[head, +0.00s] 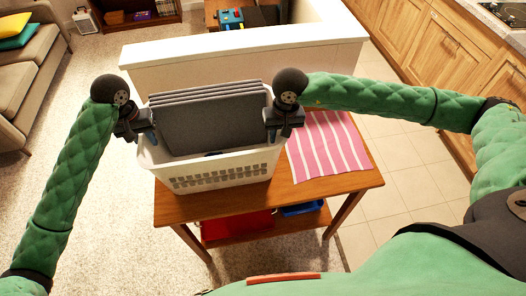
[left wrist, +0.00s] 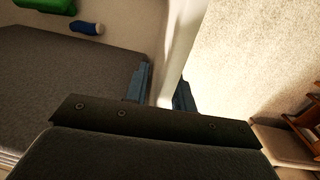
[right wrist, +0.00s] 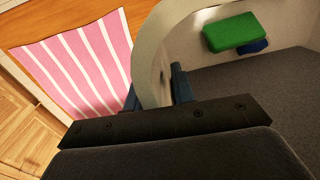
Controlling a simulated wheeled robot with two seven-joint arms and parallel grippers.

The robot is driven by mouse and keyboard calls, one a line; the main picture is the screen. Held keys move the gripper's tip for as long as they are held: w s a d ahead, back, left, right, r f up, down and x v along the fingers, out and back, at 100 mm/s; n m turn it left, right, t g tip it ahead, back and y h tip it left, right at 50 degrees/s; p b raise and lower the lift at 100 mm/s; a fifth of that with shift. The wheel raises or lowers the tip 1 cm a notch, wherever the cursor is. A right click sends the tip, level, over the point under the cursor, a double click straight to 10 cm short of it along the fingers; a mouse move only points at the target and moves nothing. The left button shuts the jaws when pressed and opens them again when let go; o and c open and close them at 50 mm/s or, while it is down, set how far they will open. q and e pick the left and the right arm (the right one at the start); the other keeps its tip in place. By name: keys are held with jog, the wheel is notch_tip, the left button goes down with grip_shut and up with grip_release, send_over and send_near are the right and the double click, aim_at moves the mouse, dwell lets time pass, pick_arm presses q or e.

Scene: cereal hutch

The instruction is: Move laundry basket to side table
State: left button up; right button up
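The white laundry basket (head: 222,171) is over the left part of the wooden side table (head: 310,195); I cannot tell if its base touches the tabletop. Grey folded panels (head: 210,120) stand inside it. My left gripper (head: 147,137) is at the basket's left rim, with the white rim (left wrist: 176,50) between its fingers (left wrist: 160,90). My right gripper (head: 272,132) is at the right rim, with the rim (right wrist: 151,70) between its fingers (right wrist: 156,92). Both grippers look closed on the rim. Green (right wrist: 230,33) and blue items lie inside the basket.
A pink striped cloth (head: 325,145) lies on the table's right part. Red (head: 238,224) and blue (head: 302,209) items sit on its lower shelf. A white half wall (head: 240,60) stands behind. A sofa (head: 30,65) is at left, wooden cabinets (head: 440,50) at right.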

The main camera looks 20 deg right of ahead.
pick_arm(q)
jog(key=shift+r, duration=0.1)
notch_tip(320, 180, up, 12)
jog(key=a, duration=0.1)
pick_arm(e)
notch_tip(320, 180, up, 12)
jog(key=d, duration=0.1)
dwell(1.1)
pick_arm(q)
jog(key=shift+f, duration=0.2)
